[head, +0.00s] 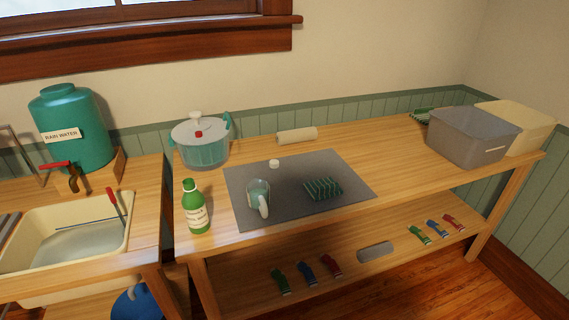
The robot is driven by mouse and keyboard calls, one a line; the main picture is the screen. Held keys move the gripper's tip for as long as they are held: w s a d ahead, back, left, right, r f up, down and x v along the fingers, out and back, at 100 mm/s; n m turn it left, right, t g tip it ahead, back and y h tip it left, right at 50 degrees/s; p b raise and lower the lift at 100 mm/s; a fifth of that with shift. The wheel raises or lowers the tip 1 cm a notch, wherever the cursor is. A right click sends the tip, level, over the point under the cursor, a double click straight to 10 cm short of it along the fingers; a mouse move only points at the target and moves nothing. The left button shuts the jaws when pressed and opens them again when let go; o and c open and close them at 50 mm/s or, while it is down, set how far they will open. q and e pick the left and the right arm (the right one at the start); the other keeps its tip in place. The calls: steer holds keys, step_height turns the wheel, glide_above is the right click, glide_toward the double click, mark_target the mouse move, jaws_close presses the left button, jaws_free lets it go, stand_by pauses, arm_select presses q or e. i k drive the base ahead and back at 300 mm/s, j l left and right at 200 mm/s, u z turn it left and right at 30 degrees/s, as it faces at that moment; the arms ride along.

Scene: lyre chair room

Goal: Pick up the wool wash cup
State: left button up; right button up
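A cup (257,193) stands upright on the dark grey mat (285,210), near the mat's left front edge. It has a pale teal inside and a white handle toward the front right; it looks like the wool wash cup, though no label on it can be read. A green bottle (195,207) with a white label stands on the bare wood to the left of the cup. Its label is too small to read surely. Neither of my grippers is in view, and nothing touches the cup.
On the mat are a green ridged rack (322,189) and a small white cap (274,164). Behind are a lidded pot (201,142) and a pale roll (297,135). A grey tub (472,136) stands right. A sink (68,245) lies left. The table's middle right is clear.

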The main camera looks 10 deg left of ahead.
mark_target(257, 190)
steer(key=u, duration=1.9)
steer(key=z, duration=1.35)
steer(key=u, duration=0.4)
steer(key=l+u, duration=0.15)
steer(key=u, duration=0.6)
steer(key=l+u, duration=0.1)
steer(key=u, duration=0.3)
steer(key=k+l, duration=0.35)
steer(key=l, duration=0.1)
